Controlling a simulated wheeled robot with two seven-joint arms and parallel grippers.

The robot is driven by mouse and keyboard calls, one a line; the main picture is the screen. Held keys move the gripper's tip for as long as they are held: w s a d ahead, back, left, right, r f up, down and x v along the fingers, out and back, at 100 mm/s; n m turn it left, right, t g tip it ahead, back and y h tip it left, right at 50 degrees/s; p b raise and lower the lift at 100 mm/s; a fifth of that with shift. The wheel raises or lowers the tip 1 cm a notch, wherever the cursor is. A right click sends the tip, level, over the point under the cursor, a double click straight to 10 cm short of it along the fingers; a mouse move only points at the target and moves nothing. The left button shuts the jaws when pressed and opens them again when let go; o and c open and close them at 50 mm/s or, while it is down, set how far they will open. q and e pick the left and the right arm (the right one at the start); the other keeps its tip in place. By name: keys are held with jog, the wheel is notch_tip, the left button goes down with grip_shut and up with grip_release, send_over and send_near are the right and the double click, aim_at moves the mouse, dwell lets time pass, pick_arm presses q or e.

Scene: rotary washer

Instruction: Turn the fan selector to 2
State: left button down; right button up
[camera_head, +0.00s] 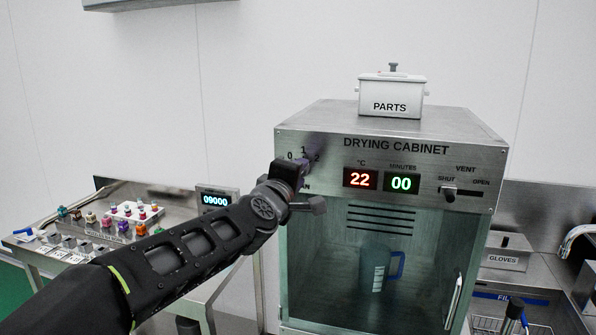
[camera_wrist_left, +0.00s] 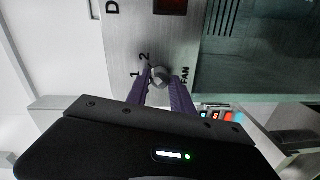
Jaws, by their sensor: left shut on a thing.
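The fan selector (camera_wrist_left: 160,76) is a small grey knob on the front panel of the drying cabinet (camera_head: 395,141). In the left wrist view the marks 1 and 2 show beside it, and the word FAN. My left gripper (camera_wrist_left: 164,82) has its purple fingers on both sides of the knob and is shut on it. I cannot tell clearly which mark the knob points to. My right gripper is not in view.
The cabinet has red 22 and green 00 displays (camera_head: 381,181), a vent slider (camera_head: 450,193) and a glass door with a blue jug (camera_head: 374,270) behind it. A PARTS box (camera_head: 391,97) stands on top. A bench with small coloured parts (camera_head: 130,213) is at left; a sink is at right.

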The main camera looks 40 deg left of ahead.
pick_arm(q)
jog(key=shift+f, duration=0.25)
jog(key=c, duration=1.1)
grip_release()
jog(key=shift+r, duration=0.1)
jog(key=shift+s+r, duration=0.1)
jog(key=v, duration=0.7)
jog(key=shift+s+d+b, duration=0.15)
jog(key=shift+s+b, duration=0.1)
jog(key=shift+b, duration=0.05)
jog(key=shift+m, duration=0.3)
